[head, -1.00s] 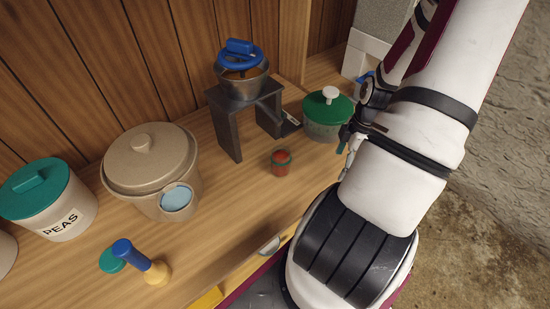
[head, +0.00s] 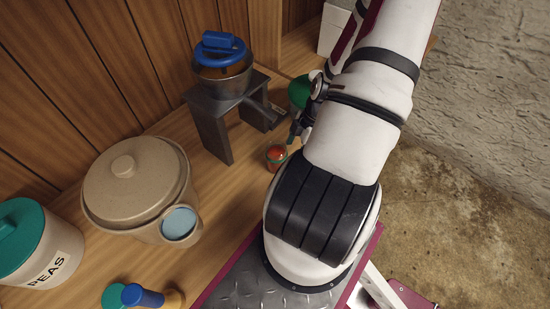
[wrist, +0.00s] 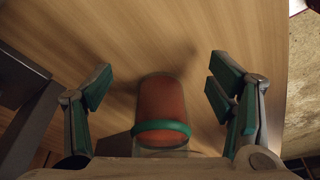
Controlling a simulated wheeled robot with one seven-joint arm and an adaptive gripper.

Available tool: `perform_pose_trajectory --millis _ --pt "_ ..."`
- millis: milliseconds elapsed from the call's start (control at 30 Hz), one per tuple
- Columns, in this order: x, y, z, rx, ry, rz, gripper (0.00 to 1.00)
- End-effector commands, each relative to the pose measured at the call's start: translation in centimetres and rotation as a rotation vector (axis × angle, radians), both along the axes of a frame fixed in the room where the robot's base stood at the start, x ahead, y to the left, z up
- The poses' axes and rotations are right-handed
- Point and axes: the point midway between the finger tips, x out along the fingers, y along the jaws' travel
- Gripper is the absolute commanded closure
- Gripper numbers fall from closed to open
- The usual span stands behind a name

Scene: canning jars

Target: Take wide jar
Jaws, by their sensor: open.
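A small reddish jar (head: 276,157) with a green band stands on the wooden counter in the head view, just left of my arm. In the wrist view the same jar (wrist: 161,100) lies between my spread fingers, its green band toward the near side. My gripper (wrist: 158,88) is open, with clear space between each green-padded finger and the jar. In the head view my gripper (head: 297,128) is partly hidden by my arm, close to the jar. A green-lidded container (head: 299,91) behind it is mostly hidden by my arm.
A dark metal stand (head: 211,125) holding a pan (head: 226,82) with a blue ring-shaped top is close left of the gripper. A large beige pot (head: 130,180), a PEAS canister (head: 45,262) and a blue-handled item (head: 140,296) stand further left. The counter edge is near my arm.

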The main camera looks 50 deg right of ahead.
Motion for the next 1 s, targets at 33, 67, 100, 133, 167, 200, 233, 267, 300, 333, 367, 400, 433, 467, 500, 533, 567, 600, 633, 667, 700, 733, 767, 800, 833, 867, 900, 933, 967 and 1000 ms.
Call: perform_pose_trajectory --millis 33,67,100,133,167,200,233,267,300,333,367,400,433,467,500,533,567,600,633,667,700,733,767,800,833,867,900,933,967,1000 --pt "0.3 0.5 0.0 0.001 0.001 0.002 0.25" --pt "0.4 0.6 0.0 0.001 0.001 0.002 0.25" --pt "0.6 0.8 0.0 0.000 0.001 0.001 0.25" --pt "0.6 0.9 0.0 -0.001 0.001 0.000 0.25" --pt "0.7 1.0 0.0 -0.001 0.001 0.000 0.25" --pt "0.9 1.2 0.0 -0.001 0.001 0.000 0.25" --pt "1.0 1.4 0.0 0.000 0.001 0.001 0.25" --pt "1.2 1.7 0.0 0.001 0.001 0.003 0.25" --pt "1.5 2.1 0.0 0.002 0.001 0.004 0.25" --pt "1.8 2.5 0.0 0.001 0.001 0.003 0.25" --pt "2.1 2.9 0.0 0.001 0.001 0.006 0.25" --pt "2.5 3.4 0.0 0.001 0.001 0.005 0.25" --pt "2.8 3.8 0.0 0.001 0.001 0.006 0.25" --pt "3.1 4.2 0.0 0.001 0.002 0.004 0.25" --pt "3.4 4.7 0.0 0.001 0.001 0.005 0.25" --pt "3.6 4.9 0.0 0.001 0.002 0.004 0.25" --pt "3.7 5.0 -0.3 0.001 0.002 0.000 0.25" --pt "3.6 5.0 -0.7 0.001 0.002 -0.001 0.25" --pt "3.7 5.1 -0.9 0.002 0.003 -0.001 0.25" --pt "3.7 5.1 -1.0 0.002 0.003 -0.001 0.25" --pt "3.7 5.1 -1.1 0.001 0.002 -0.001 0.25" --pt "3.7 5.1 -1.1 0.001 0.001 -0.002 0.25" --pt "3.7 5.0 -1.2 0.000 0.002 -0.002 0.25" --pt "3.7 5.0 -1.2 0.000 0.002 -0.002 0.25" --pt "3.7 5.0 -1.2 0.000 0.001 -0.002 0.25" --pt "3.7 5.0 -1.2 0.000 0.001 -0.002 0.25" --pt "3.7 5.0 -1.2 0.000 0.001 -0.002 0.25" --pt "3.7 5.0 -1.2 0.000 0.001 -0.002 0.25" --pt "3.7 5.0 -1.2 0.000 0.001 -0.002 0.31" --pt "3.7 5.0 -1.1 0.000 0.001 -0.002 0.40"
